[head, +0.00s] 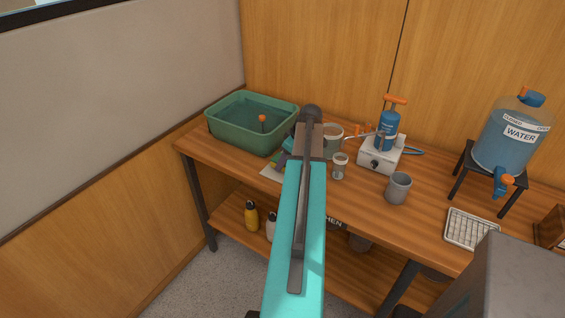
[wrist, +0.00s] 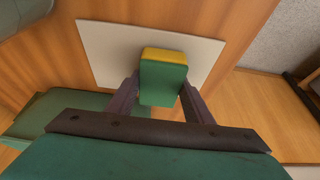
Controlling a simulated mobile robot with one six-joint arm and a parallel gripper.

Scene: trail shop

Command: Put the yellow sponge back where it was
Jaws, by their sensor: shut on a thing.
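My gripper (wrist: 161,97) is shut on a sponge (wrist: 163,82), with one finger on each side of it. In the wrist view the sponge shows a green face and a yellow edge. It is over a pale, flat rectangular mat (wrist: 104,52); I cannot tell whether it touches the mat. In the head view my arm hides most of the gripper and sponge. A corner of the pale mat (head: 270,174) shows beside the arm, in front of the green basin.
A green basin (head: 230,136) stands at the bench's left end. To the right are a glass jar (head: 339,168), a grey mug (head: 398,188), a white stove with a blue canister (head: 387,130), a drying rack (head: 470,229) and a water jug (head: 510,138). Bottles (head: 251,215) stand on the lower shelf.

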